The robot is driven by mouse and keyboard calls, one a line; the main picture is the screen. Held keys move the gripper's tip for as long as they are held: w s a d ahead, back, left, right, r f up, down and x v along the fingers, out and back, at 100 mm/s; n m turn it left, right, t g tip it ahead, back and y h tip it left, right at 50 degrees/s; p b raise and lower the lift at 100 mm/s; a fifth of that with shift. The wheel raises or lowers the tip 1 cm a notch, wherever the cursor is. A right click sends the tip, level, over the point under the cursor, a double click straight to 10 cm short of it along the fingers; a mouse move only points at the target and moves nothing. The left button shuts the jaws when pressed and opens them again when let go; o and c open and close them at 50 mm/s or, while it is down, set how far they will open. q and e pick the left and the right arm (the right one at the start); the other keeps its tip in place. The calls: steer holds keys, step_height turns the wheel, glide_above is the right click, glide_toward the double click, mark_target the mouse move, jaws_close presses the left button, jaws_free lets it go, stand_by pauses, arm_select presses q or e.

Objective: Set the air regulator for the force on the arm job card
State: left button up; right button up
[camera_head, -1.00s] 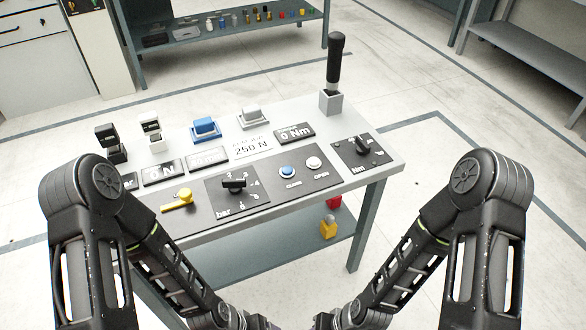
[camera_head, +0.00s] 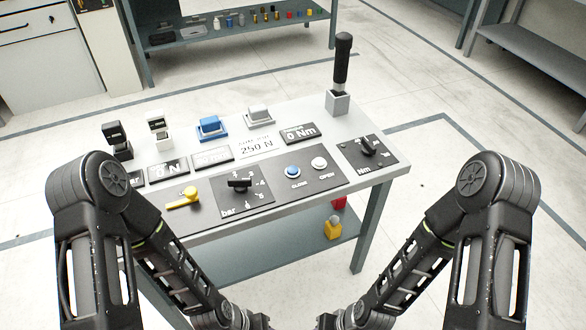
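The air regulator is a black knob (camera_head: 239,185) on a dark panel marked "bar", with numbers around it, on the front middle of the table. A white job card (camera_head: 258,147) behind it reads 250 N; its smaller top line is too blurred to read. A yellow lever (camera_head: 184,200) lies on the panel left of the regulator. A black display (camera_head: 168,170) reads 0 N. Both my arms fold in at the lower left and lower right, below the table's front edge. My grippers do not show clearly; their fingertips are out of the frame.
Blue CLOSE (camera_head: 293,172) and white OPEN (camera_head: 319,163) buttons sit right of the regulator, then an Nm knob (camera_head: 368,146). A 0 Nm display (camera_head: 299,132) and a black-handled tool (camera_head: 342,62) in a grey holder stand behind. Blue (camera_head: 211,127) and grey blocks line the back.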

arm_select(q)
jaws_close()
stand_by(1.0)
